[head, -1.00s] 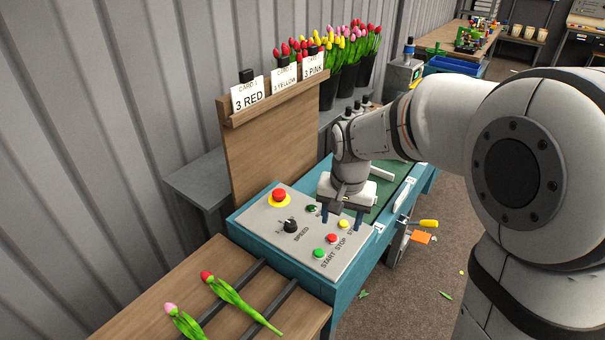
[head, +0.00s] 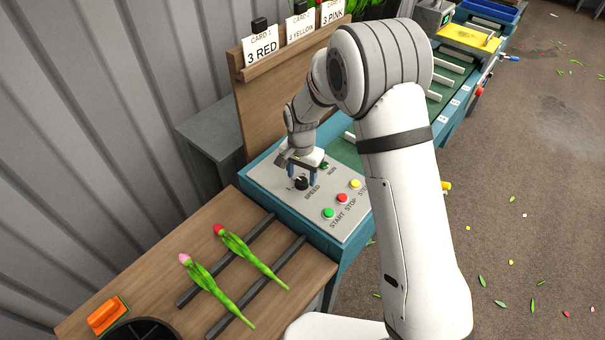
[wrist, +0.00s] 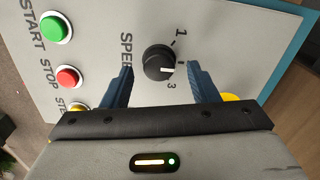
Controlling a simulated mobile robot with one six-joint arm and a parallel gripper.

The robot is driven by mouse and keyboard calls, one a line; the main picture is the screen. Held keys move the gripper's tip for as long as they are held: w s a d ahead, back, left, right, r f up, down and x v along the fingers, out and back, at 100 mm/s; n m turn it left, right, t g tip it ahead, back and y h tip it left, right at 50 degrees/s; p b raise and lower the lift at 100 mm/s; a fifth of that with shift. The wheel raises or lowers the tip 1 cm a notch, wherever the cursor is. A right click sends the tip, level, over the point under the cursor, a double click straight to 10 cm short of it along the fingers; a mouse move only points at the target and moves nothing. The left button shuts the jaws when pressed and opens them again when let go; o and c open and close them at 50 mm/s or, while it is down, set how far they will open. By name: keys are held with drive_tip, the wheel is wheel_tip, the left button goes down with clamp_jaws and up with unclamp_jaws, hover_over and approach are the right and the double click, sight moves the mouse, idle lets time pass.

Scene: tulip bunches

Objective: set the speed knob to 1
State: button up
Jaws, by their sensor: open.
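The black speed knob (head: 301,184) sits on the grey control panel (head: 263,178). In the wrist view the knob (wrist: 157,63) shows a white pointer facing right, between the printed 1 and 3, nearer the 3 side. The 2 is not visible, perhaps behind a finger. My gripper (head: 302,174) is open over the panel, pointing down at the knob. In the wrist view its blue fingers (wrist: 160,72) stand on either side of the knob, with a gap on each side. I cannot tell whether the fingertips reach the knob's height.
Green start (head: 328,212), red stop (head: 342,198) and yellow (head: 355,184) buttons are close by on the panel. A yellow part (wrist: 230,98) shows behind the right finger in the wrist view. Tulips (head: 250,256) lie on the wooden table (head: 150,268) in front.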

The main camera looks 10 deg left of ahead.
drive_tip(key=shift+f, duration=0.75)
drive_tip(key=c, duration=1)
